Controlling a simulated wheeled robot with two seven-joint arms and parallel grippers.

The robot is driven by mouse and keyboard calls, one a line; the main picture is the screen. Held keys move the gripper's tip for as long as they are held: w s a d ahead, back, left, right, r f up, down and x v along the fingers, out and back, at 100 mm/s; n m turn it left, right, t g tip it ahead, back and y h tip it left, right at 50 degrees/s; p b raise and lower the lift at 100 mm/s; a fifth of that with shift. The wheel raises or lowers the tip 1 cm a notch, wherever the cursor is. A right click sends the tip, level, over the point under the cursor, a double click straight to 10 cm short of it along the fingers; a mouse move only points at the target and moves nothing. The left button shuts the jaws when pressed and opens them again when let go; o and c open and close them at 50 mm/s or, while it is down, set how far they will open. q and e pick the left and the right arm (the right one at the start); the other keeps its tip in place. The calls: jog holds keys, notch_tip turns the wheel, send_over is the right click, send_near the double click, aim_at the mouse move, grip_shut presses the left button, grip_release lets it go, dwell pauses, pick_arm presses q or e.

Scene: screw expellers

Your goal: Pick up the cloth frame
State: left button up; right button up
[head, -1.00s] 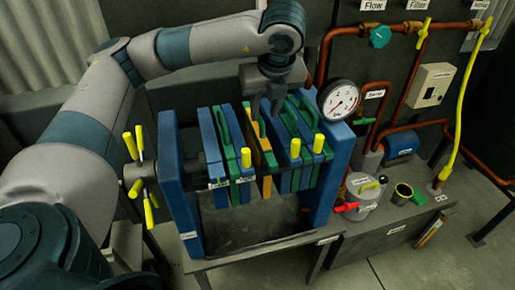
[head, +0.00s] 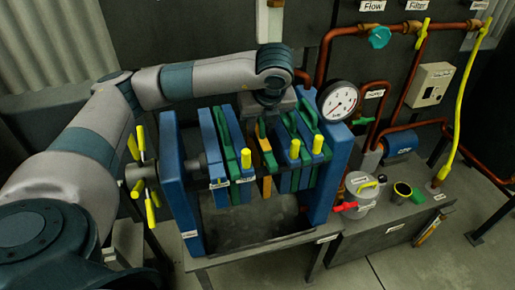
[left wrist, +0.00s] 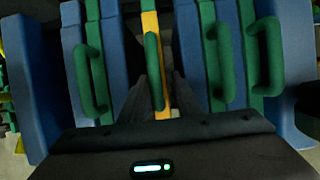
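An orange plate with a green handle, which I take for the cloth frame (head: 268,160), stands upright among blue and green plates in the press. In the left wrist view the orange frame (left wrist: 150,24) is in the middle, its green handle (left wrist: 154,70) upright in the picture. My left gripper (head: 262,124) is low over this frame in the head view, its fingers partly hidden. In the left wrist view the gripper's fingers (left wrist: 157,88) lie on either side of the handle, apart, with gaps beside it. My right gripper is not in view.
Blue and green plates (head: 222,150) with handles stand left and right of the orange one, close by. Blue end walls (head: 180,185) enclose the row. A pressure gauge (head: 338,99) and copper pipes stand right. A dark tray (head: 245,228) lies below.

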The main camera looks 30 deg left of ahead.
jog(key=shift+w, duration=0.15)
